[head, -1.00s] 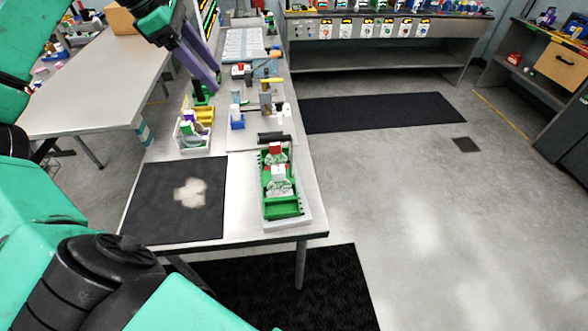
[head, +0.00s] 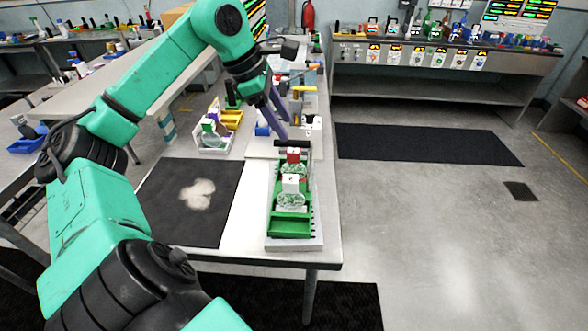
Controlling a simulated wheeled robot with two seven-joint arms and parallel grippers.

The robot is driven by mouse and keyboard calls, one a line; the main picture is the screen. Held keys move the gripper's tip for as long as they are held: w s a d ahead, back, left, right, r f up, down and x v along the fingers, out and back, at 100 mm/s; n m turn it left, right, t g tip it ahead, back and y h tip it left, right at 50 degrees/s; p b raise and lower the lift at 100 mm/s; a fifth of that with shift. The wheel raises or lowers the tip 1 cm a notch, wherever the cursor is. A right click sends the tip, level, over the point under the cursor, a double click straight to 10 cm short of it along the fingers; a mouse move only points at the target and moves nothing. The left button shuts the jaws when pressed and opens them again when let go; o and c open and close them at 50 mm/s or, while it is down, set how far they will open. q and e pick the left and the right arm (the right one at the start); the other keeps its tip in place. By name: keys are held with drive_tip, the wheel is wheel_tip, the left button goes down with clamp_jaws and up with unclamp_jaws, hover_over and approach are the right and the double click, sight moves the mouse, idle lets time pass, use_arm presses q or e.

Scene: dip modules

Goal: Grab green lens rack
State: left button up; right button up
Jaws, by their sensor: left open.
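The green lens rack (head: 290,225) rests on a pale base near the front right corner of the workbench. It holds round clear lens-like pieces and white and red blocks. A dark bar lies across its far end. My left gripper (head: 285,130) has long purple fingers that point down, apart and empty. In the picture they are just above the far end of the rack; I cannot tell the exact height. My right gripper is not in view.
A black mat (head: 190,203) with a pale patch lies left of the rack. A white bin (head: 212,142) and a yellow tray (head: 232,119) stand behind the mat. Small tools and parts crowd the bench beyond. The floor to the right is open.

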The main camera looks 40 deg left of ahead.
sight(298, 143)
use_arm(q)
drive_tip(key=p+x, duration=0.1)
drive_tip(key=x, duration=0.1)
drive_tip(key=p+x, duration=0.1)
drive_tip(key=x, duration=0.2)
drive_tip(key=p+x, duration=0.1)
drive_tip(key=x, duration=0.1)
drive_tip(key=shift+w+d+f, duration=0.2)
drive_tip(key=shift+d, duration=0.15)
drive_tip(key=shift+f, duration=0.1)
clamp_jaws()
idle(0.8)
